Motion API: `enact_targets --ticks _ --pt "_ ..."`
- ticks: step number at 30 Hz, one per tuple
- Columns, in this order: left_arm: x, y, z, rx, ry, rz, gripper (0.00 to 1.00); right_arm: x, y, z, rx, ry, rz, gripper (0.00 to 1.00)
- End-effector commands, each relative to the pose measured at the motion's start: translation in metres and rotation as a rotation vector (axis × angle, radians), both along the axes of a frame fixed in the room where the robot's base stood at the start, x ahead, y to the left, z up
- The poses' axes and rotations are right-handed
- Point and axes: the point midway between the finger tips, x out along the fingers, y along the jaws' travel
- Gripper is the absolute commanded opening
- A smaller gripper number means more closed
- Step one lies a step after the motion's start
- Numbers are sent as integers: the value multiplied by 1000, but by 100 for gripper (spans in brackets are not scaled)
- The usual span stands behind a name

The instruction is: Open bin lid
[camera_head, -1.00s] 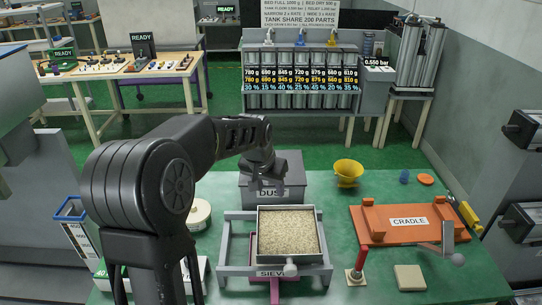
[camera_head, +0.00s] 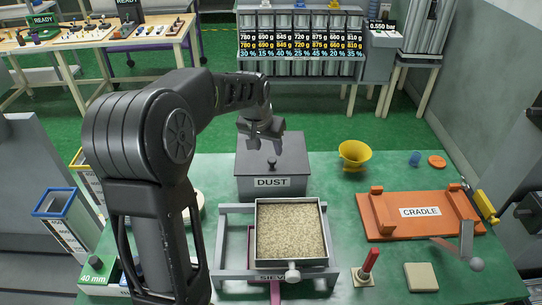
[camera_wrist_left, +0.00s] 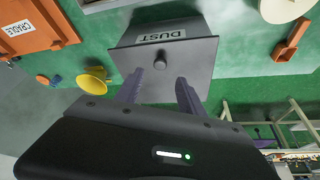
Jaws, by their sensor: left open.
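The grey bin labelled DUST (camera_head: 257,184) stands at the table's far edge in the head view. Its flat lid (camera_head: 296,145) is closed, with a small dark knob (camera_head: 272,162) on top. My left gripper (camera_head: 266,147) is open and empty, above the lid towards its back and apart from the knob. In the left wrist view, the open fingers (camera_wrist_left: 170,76) reach over the lid (camera_wrist_left: 203,62). My right gripper is not in view.
A sieve tray (camera_head: 324,225) of grainy material stands in a grey frame in front of the bin. A yellow funnel (camera_head: 354,155) and an orange cradle (camera_head: 393,229) are to the right.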

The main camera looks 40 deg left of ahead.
Motion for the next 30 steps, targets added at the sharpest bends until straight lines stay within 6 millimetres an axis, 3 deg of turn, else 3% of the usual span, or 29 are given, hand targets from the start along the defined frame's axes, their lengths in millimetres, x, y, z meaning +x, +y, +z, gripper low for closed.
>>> enact_targets --ticks 15,25,30 --pt "24 7 -63 0 2 0 46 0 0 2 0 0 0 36" --pt "26 7 -66 1 -1 -1 46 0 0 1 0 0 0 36" --pt "26 7 -66 1 -1 -1 32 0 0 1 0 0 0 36"
